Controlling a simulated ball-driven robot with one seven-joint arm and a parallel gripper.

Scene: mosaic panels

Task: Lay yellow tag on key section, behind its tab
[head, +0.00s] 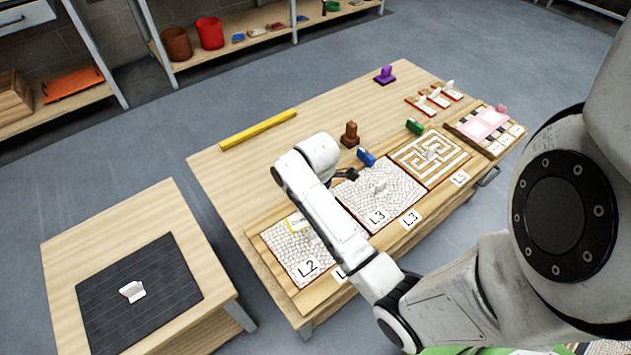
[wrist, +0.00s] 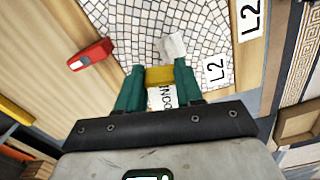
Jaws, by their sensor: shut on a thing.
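My gripper (wrist: 159,80) is shut on the yellow tag (wrist: 159,76), a yellow-topped white card with partly covered black letters. The tag is over or on the back part of the L2 pebble panel (wrist: 205,45), just short of its white tab (wrist: 171,47); contact with the panel is unclear.
A red block (wrist: 91,54) lies behind the L2 panel. A blue block (head: 366,156), a green block (head: 415,127) and a brown stamp-like piece (head: 349,135) stand behind the other panels. A long yellow bar (head: 258,130) lies at the back left; the table beside it is clear.

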